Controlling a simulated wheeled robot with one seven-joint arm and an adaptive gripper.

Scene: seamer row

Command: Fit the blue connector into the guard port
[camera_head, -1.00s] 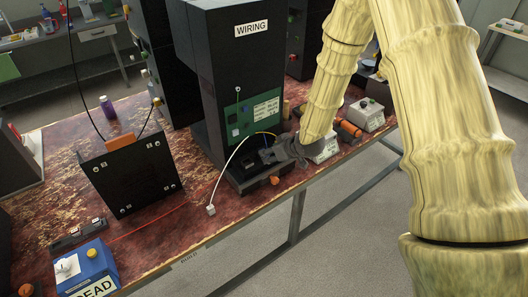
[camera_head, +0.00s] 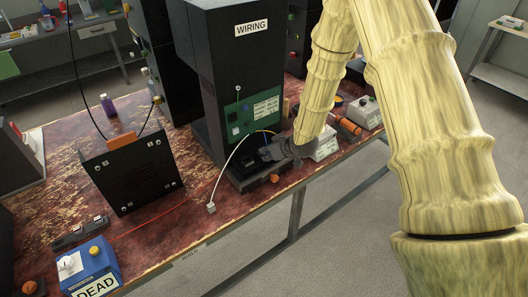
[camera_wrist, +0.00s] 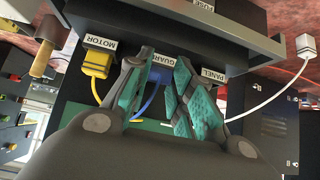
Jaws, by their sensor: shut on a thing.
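My gripper (camera_wrist: 166,72) is shut on the blue connector (camera_wrist: 153,88), which is mostly hidden between the teal finger pads. The fingertips are right at the port labelled GUARD (camera_wrist: 162,60), between the MOTOR and PANEL labels. I cannot tell whether the connector is seated in the port or just in front of it. In the head view my gripper (camera_head: 272,151) is low at the front of the black WIRING cabinet (camera_head: 238,75), and the connector cannot be made out there.
A yellow connector (camera_wrist: 97,63) sits at the MOTOR port. A white connector (camera_wrist: 305,43) lies loose on a white cable at right. A black panel (camera_head: 132,172) and a blue DEAD box (camera_head: 92,269) stand at left. A white box (camera_head: 325,147) stands right of my gripper.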

